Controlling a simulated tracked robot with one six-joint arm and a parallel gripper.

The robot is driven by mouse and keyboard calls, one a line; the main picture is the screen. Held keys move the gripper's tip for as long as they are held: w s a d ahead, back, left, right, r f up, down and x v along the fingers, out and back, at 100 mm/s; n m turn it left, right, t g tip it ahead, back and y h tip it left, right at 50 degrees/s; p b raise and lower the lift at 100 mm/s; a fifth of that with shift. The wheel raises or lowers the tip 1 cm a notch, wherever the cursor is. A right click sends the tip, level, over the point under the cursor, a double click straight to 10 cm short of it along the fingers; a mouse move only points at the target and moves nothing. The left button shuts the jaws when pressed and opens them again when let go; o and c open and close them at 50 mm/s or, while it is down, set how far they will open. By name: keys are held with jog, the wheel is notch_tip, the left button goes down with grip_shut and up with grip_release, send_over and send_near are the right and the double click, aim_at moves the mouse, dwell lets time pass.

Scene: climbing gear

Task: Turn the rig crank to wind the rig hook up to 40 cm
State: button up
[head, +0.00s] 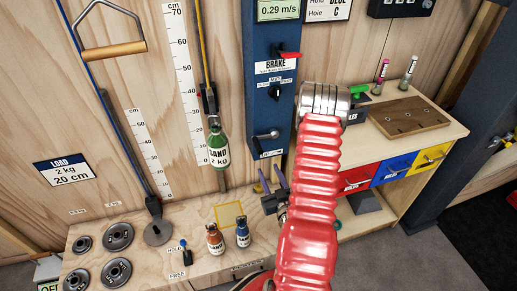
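The blue rig column (256,100) stands at the back centre. Its crank (266,135) is on the lower front face, with a dark handle pointing right. The rig hook (209,98) hangs on a yellow rope left of the column, carrying a green sand bottle (217,147). A white centimetre scale (186,80) is beside it; a small red mark sits near the hook, but I cannot read it exactly. My gripper (272,179) is below the crank, its two bluish fingers pointing up and apart, with nothing visible between them. It is not touching the crank.
A red brake lever (290,55) and black knob (275,91) are above the crank. Brown (215,238) and blue (242,232) bottles stand on the bench (195,205) below. Several weight discs (117,236) lie at left. A drawer cabinet (391,172) stands right.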

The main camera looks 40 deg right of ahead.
aim_at(259, 148)
jog(key=shift+w, duration=0.1)
jog(key=x, duration=1.3)
jog(key=shift+w+d, duration=0.25)
grip_shut()
dwell(0.4)
